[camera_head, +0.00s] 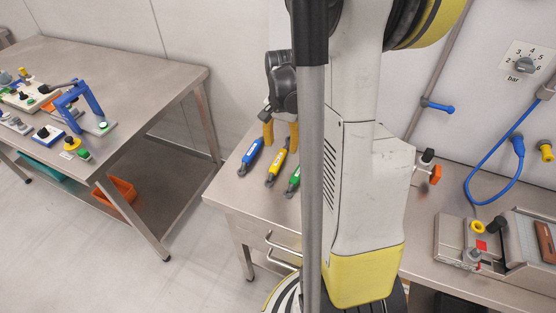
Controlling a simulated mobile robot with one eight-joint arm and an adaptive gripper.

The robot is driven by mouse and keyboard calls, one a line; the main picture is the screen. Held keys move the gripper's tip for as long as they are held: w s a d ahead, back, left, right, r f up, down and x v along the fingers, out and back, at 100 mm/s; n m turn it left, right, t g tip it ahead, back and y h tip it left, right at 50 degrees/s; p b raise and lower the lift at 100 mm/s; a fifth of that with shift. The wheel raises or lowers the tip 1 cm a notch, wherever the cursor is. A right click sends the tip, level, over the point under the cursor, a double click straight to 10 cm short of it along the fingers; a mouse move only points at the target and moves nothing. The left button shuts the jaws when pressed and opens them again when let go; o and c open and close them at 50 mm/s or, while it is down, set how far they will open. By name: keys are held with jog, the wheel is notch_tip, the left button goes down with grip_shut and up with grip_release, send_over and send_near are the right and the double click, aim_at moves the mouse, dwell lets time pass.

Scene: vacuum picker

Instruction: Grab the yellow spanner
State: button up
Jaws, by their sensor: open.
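The yellow spanner (276,168) lies on the steel workbench (226,184), between a blue tool (250,154) on its left and a green tool (294,179) on its right. My gripper (281,142), with yellow fingers, is open and points down at the far end of the yellow spanner. One finger shows on each side of that end. I cannot tell how high the fingertips are above the bench. The grey pole and my white arm hide part of the bench to the right.
A second steel table (140,85) at the left holds a blue frame (82,100) and several small parts. An orange bin (117,192) sits below it. Right of my arm are a grey fixture (462,240), a blue hose (508,190) and a wall dial (524,65).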

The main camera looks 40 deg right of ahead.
aim_at(280, 155)
jog(key=f+b, duration=0.1)
jog(key=f, duration=0.2)
jog(key=f+b, duration=0.1)
jog(key=f, duration=0.1)
jog(key=shift+s+a+f+b, duration=0.1)
jog(key=shift+a+f+b, duration=0.2)
jog(key=shift+a+b, duration=0.05)
jog(key=shift+r, duration=0.1)
grip_shut()
